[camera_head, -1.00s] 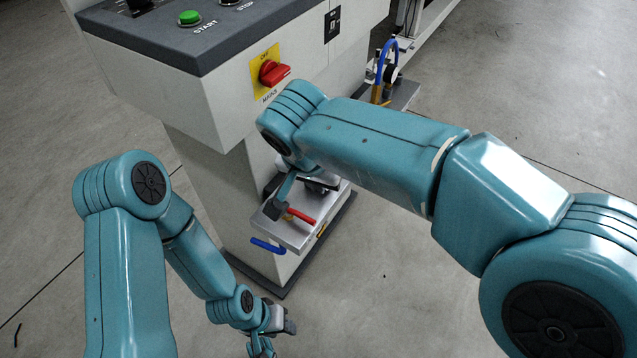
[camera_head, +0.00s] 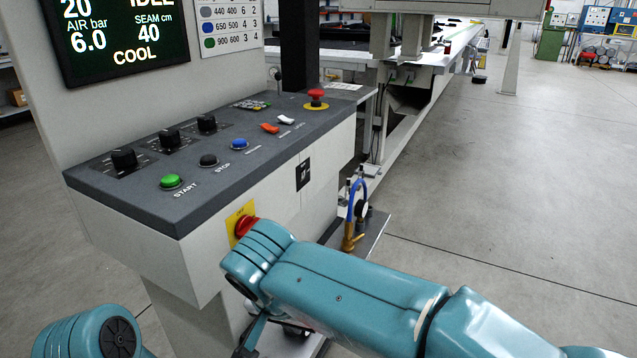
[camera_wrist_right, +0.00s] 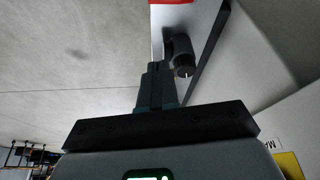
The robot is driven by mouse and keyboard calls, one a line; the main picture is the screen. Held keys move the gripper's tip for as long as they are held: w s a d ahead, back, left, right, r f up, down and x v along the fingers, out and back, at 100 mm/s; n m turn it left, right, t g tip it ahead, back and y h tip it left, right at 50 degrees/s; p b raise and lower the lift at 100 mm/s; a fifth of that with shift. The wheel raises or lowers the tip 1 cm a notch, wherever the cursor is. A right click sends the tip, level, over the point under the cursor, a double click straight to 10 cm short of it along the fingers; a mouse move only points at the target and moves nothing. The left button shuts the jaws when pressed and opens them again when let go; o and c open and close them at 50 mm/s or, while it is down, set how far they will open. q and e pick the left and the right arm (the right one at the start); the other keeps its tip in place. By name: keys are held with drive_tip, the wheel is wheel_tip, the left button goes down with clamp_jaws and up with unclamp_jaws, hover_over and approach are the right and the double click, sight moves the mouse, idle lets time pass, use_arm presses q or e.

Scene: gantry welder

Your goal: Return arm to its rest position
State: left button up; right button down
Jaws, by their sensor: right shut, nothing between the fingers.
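My right arm (camera_head: 345,295) comes in from the lower right of the head view, and its bend covers part of the red mains switch (camera_head: 243,227) on the console. Its far end hangs down in front of the cabinet to the bottom edge. In the right wrist view my right gripper (camera_wrist_right: 155,70) is shut, with nothing between its fingers. A dark rounded fitting (camera_wrist_right: 181,55) shows just beyond and right of the fingertips. My left arm shows only as a teal joint (camera_head: 95,335) at the lower left; its gripper is out of frame.
The console (camera_head: 215,150) of the welder, with knobs, buttons and a red emergency stop (camera_head: 315,97), stands close ahead. A gauge with a blue hose (camera_head: 357,208) sits on a low shelf behind my right arm. Open grey floor (camera_head: 500,190) lies to the right.

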drive_tip(key=w+d+f+m+g+h, duration=0.1)
drive_tip(key=d+f+m+g+h, duration=0.3)
drive_tip(key=d+f, duration=1.25)
drive_tip(key=s+d+f+n+y, duration=0.1)
drive_tip(key=s+f+n+y, duration=0.3)
drive_tip(key=s+f+y, duration=1)
drive_tip(key=s+r+h+p, duration=0.3)
drive_tip(key=r+h+p, duration=0.2)
drive_tip(key=r+p, duration=1.5)
drive_tip(key=p, duration=0.7)
drive_tip(key=shift+s+d+n+t, duration=0.15)
drive_tip(key=shift+s+n+t, duration=0.05)
drive_tip(key=shift+n+t, duration=0.1)
